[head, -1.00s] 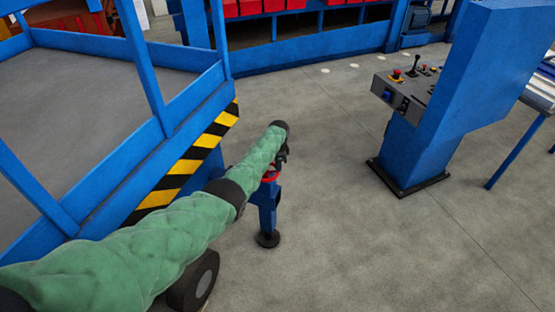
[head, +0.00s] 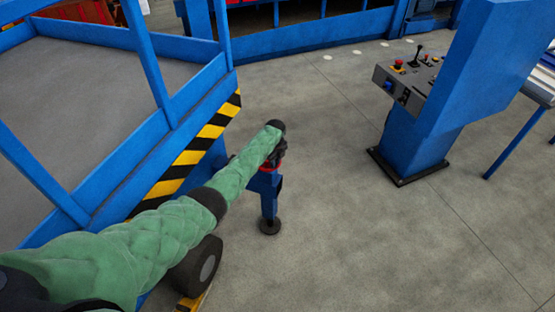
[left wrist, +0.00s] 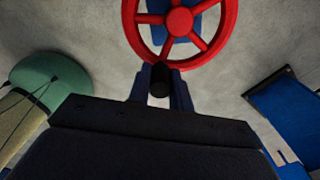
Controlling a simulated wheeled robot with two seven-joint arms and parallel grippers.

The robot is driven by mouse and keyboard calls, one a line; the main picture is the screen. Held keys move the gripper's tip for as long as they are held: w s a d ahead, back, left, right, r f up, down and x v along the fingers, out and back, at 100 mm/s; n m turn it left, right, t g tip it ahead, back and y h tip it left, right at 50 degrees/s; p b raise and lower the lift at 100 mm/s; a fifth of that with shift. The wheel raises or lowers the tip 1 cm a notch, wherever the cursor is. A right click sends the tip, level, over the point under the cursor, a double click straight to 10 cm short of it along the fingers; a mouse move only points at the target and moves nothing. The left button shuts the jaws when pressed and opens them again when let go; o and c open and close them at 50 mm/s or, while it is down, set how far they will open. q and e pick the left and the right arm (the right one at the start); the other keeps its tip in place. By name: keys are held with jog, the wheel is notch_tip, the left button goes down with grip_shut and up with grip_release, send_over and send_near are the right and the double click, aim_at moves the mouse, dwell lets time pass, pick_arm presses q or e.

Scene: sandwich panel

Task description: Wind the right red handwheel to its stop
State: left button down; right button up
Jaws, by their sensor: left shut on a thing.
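The red handwheel (left wrist: 180,20) fills the top of the left wrist view, with a round hub, spokes and rim. In the head view only a bit of its red rim (head: 268,168) shows on top of the blue leg (head: 269,200), mostly hidden by my green-sleeved left arm. My left gripper (left wrist: 160,88) is shut on the handwheel's dark handle (left wrist: 160,80), which sits at the near side of the rim. In the head view the left gripper (head: 277,156) is small and dark beside the wheel. My right gripper is in neither view.
A blue railed platform with a black-and-yellow striped edge (head: 190,160) stands left of the leg, with a dark wheel (head: 200,265) below. A blue control pedestal (head: 415,140) stands at the right. Grey floor (head: 340,220) between them is clear.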

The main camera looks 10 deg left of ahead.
aim_at(262, 168)
pick_arm(q)
jog(key=m, duration=0.1)
jog(key=s+a+m, duration=0.1)
jog(key=shift+a+m, duration=0.15)
jog(key=shift+m, duration=0.25)
jog(key=shift+s+a+m+b, duration=0.1)
jog(key=shift+a+m+b, duration=0.1)
jog(key=shift+m+b, duration=0.15)
jog(key=shift+s+a+m, duration=0.1)
jog(key=shift+a+m, duration=0.05)
jog(key=shift+m, duration=0.4)
jog(key=shift+s+a+m+b, duration=0.15)
jog(key=shift+a+m+b, duration=0.35)
jog(key=shift+m, duration=0.4)
jog(key=a+m+b, duration=0.1)
jog(key=m, duration=0.1)
jog(key=a+m+b, duration=0.1)
jog(key=m+b, duration=0.1)
jog(key=shift+s+a+m, duration=0.1)
jog(key=shift+m, duration=0.3)
jog(key=shift+a+r+m+b, duration=0.1)
jog(key=shift+a+m+b, duration=0.1)
jog(key=shift+m+b, duration=0.3)
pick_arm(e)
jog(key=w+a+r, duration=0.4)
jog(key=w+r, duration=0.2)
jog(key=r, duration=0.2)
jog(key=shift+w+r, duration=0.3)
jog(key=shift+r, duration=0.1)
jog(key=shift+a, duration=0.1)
